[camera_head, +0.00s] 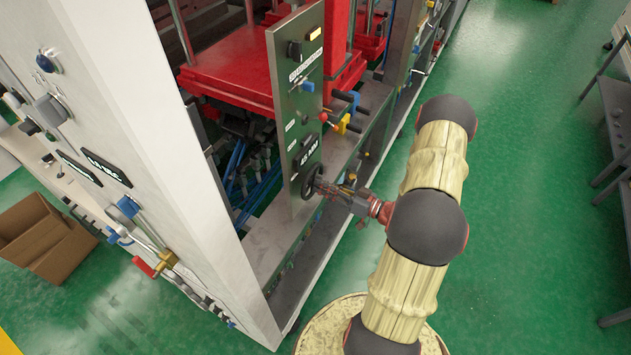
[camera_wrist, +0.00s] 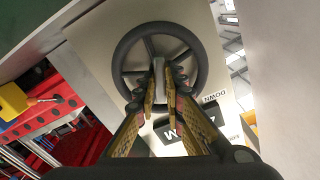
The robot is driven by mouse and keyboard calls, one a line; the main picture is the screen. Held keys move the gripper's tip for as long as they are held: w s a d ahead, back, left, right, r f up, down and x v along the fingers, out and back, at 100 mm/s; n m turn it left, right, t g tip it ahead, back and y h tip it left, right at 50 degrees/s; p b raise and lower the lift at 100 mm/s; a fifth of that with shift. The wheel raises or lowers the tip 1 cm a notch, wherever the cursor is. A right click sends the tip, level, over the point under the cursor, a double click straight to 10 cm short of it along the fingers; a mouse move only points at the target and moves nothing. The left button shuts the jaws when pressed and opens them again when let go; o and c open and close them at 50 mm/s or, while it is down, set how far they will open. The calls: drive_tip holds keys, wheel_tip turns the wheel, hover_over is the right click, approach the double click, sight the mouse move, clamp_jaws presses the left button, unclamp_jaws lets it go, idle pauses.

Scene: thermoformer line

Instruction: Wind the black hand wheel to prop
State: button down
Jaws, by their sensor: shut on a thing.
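The black hand wheel (camera_head: 312,181) is mounted low on a grey upright panel (camera_head: 291,130) of the machine. In the wrist view the black hand wheel (camera_wrist: 118,66) shows nearly face-on, with a round rim, spokes and a light grey hub. My gripper (camera_head: 322,187) reaches the wheel from the right. In the wrist view my gripper (camera_wrist: 159,80) has its two fingers close together at the middle of the wheel, shut on the hub area. The fingers hide part of the hub and the lower spokes. A black label plate (camera_wrist: 187,127) with white lettering is partly behind the fingers.
Levers with blue, red and yellow parts (camera_head: 343,118) stick out right of the panel, above my gripper. A red press plate (camera_head: 225,75) lies behind the panel. Green floor (camera_head: 510,180) is open to the right.

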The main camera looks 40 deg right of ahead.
drive_tip(key=shift+m+p, duration=1)
drive_tip(key=shift+m, duration=0.4)
drive_tip(key=shift+r+m+p, duration=0.1)
drive_tip(key=shift+m+p, duration=0.65)
drive_tip(key=shift+m, duration=0.25)
drive_tip(key=c, duration=1.9)
unclamp_jaws()
drive_tip(key=shift+o, duration=0.5)
drive_tip(key=shift+s, duration=0.1)
drive_tip(key=v, duration=1.1)
drive_tip(key=shift+s+d, duration=0.15)
drive_tip(key=shift+s, duration=0.25)
drive_tip(key=shift+f, duration=0.25)
drive_tip(key=shift+c, duration=0.5)
